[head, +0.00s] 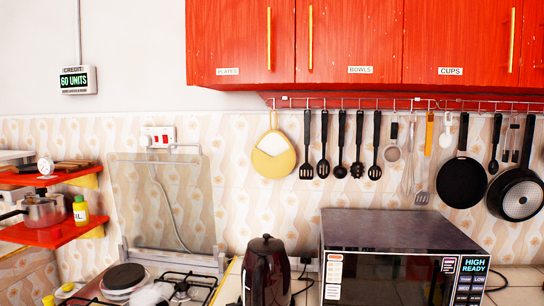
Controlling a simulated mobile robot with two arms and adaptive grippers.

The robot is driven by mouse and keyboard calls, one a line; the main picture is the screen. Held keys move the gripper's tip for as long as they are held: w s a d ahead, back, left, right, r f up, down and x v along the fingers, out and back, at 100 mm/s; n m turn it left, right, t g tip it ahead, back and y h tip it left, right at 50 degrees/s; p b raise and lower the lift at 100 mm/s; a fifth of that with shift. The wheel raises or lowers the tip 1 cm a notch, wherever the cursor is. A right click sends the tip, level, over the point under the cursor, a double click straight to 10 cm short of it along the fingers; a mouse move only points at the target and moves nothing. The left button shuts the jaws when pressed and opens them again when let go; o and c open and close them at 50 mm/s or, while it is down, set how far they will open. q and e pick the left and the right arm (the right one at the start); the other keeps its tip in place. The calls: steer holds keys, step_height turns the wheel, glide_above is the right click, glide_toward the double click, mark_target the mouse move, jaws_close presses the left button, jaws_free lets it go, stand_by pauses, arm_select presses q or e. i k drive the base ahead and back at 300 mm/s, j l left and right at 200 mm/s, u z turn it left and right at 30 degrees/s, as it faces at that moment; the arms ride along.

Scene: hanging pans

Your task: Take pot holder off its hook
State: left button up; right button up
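The pot holder (273,155) is round and yellow with a paler curved patch. It hangs by a loop from the left end of the hook rail (345,103) under the red cabinets. It hangs flat near the tiled wall, left of the black utensils. Neither of my grippers shows in the head view.
Several black utensils (323,145), a black pan (461,181) and a second pan (516,194) hang along the rail to the right. Below stand a dark kettle (267,270) and a microwave (400,232). A stove (150,285) with a raised glass lid (165,200) is lower left.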

mark_target(273, 156)
steer(key=i+z, duration=0.15)
steer(key=z, duration=0.2)
steer(key=i+z, duration=0.15)
steer(key=z, duration=0.25)
steer(key=i+z, duration=0.15)
steer(key=z, duration=0.2)
